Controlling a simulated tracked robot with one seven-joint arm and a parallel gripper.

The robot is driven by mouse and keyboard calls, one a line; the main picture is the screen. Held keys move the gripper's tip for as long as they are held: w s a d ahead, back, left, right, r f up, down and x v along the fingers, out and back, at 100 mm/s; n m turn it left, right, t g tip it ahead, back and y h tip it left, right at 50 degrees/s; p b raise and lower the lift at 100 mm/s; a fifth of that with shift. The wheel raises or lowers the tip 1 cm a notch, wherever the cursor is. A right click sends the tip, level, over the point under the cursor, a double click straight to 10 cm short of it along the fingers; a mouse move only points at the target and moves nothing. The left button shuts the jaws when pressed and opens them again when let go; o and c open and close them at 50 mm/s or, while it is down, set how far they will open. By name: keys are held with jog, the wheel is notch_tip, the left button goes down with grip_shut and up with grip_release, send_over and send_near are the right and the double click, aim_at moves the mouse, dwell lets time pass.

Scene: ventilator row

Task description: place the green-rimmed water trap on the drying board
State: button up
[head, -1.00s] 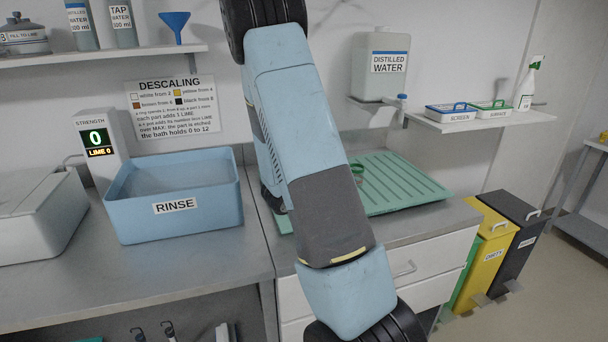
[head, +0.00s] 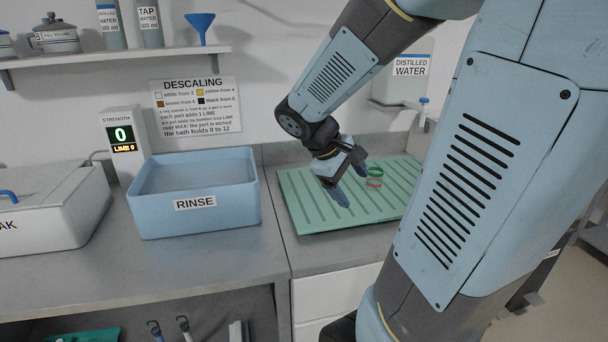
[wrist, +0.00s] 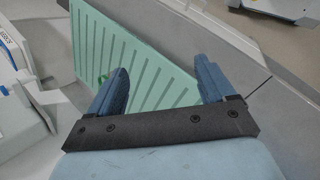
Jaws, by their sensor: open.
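The green-rimmed water trap (head: 375,171) is small and clear, with a reddish band low on it. It appears to stand upright on the green ribbed drying board (head: 305,205), towards its back. My gripper (head: 352,183) is open and empty, with blue fingers low over the board just left of the trap. In the wrist view my gripper (wrist: 162,68) has its fingers spread over the bare board (wrist: 155,90).
A blue RINSE tub (head: 195,205) stands left of the board, beside a strength display (head: 124,140). The counter front between tub and board is clear.

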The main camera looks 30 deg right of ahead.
jog(key=s+a+r+m+t+y, duration=0.2)
jog(key=a+r+t+y, duration=0.1)
jog(key=a, duration=0.4)
jog(key=s+a+r+m+t+y, duration=0.2)
jog(key=s+a+r+t+y, duration=0.1)
jog(key=a+r, duration=0.2)
jog(key=shift+s+a+y, duration=0.3)
jog(key=shift+a, duration=0.9)
